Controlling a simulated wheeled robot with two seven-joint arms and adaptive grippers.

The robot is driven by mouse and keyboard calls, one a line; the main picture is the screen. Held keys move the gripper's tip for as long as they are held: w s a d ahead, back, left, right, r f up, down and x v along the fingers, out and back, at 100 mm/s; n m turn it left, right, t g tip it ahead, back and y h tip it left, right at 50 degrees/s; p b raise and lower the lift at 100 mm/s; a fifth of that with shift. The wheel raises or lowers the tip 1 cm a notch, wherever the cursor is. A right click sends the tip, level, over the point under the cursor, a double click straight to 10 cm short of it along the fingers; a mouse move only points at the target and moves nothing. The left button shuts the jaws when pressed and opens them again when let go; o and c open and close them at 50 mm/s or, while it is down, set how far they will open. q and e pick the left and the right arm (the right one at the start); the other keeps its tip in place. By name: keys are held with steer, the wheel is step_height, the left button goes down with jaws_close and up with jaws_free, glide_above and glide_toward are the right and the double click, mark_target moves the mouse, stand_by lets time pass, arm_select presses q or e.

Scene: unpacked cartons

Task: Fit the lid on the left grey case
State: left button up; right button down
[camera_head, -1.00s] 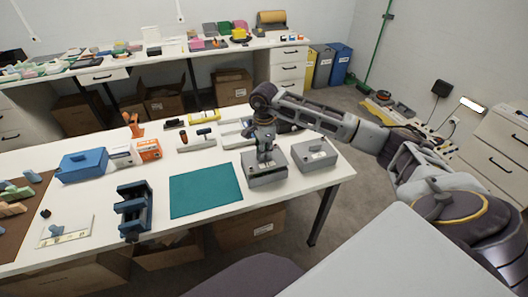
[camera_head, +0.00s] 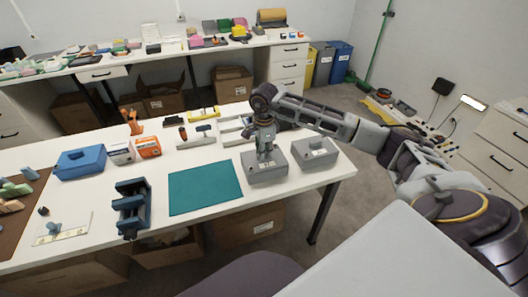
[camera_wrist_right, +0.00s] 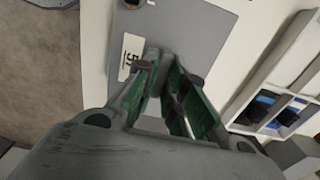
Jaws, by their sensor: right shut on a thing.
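The left grey case (camera_head: 265,178) stands near the right end of the white table, with a pale label on its front. My right gripper (camera_head: 266,157) points down over the middle of its top and is shut on the lid's handle. The lid seems to lie on the case; whether it sits fully flush cannot be told. In the right wrist view, the green-padded fingers (camera_wrist_right: 170,95) hide the handle, and a grey surface (camera_wrist_right: 190,25) with a printed label shows beyond them. My left gripper is not in view.
A second grey case (camera_head: 316,153) with a handled lid stands close to the right. A teal mat (camera_head: 205,187) lies to the left, with a dark blue vise-like fixture (camera_head: 132,207) beyond it. A yellow-handled tool and trays stand behind. The table's front edge is close.

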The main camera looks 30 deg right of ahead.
steer(key=shift+f, duration=0.25)
steer(key=c, duration=1.4)
jaws_free()
steer(key=shift+r, duration=0.1)
steer(key=shift+r, duration=5.95)
